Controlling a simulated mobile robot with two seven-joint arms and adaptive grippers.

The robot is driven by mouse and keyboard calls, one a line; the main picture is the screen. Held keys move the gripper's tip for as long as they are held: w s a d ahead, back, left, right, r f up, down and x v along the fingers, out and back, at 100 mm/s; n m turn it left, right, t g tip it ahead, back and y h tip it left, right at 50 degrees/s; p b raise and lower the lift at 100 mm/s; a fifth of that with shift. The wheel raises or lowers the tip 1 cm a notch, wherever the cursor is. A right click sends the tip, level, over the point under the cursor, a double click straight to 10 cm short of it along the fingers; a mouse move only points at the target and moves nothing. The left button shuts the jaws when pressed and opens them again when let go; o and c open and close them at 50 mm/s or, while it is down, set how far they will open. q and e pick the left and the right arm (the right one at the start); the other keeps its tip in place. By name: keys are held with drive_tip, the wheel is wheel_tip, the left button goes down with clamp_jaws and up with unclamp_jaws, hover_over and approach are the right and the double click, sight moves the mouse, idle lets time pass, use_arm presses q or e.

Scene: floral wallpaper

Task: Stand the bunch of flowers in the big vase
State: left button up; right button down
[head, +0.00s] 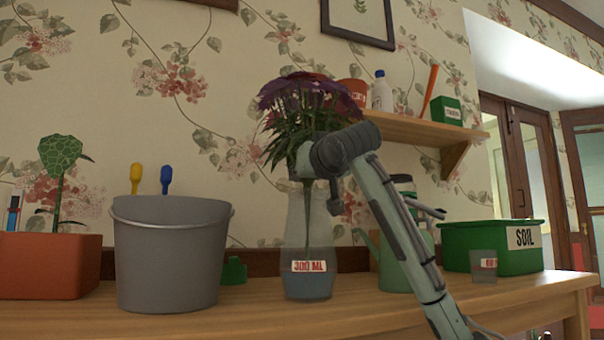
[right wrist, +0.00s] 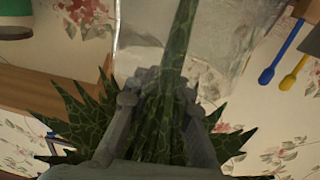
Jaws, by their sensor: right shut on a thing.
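The bunch of flowers (head: 308,92) has purple blooms and green leaves and stands upright above the big vase (head: 308,262), a clear vessel labelled 300 ML on the table. My right gripper (head: 304,166) is at the level of the vase's mouth, shut on the bunch just below its leaves. The green stem shows within the vase's outline, reaching down towards the label. In the right wrist view, the fingers (right wrist: 165,88) close around the stems (right wrist: 178,45), which run on into the clear vase (right wrist: 138,30). The fingers hide part of the vase's rim. My left gripper is out of view.
A grey bucket (head: 170,265) stands left of the vase, with an orange planter (head: 50,265) farther left. A green watering can (head: 397,268) is close on the right. A green SOIL box (head: 470,240) and a small glass (head: 483,266) are farther right. A shelf (head: 425,130) hangs behind.

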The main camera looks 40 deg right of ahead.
drive_tip(key=c, duration=1.3)
unclamp_jaws()
drive_tip(key=v, duration=1.2)
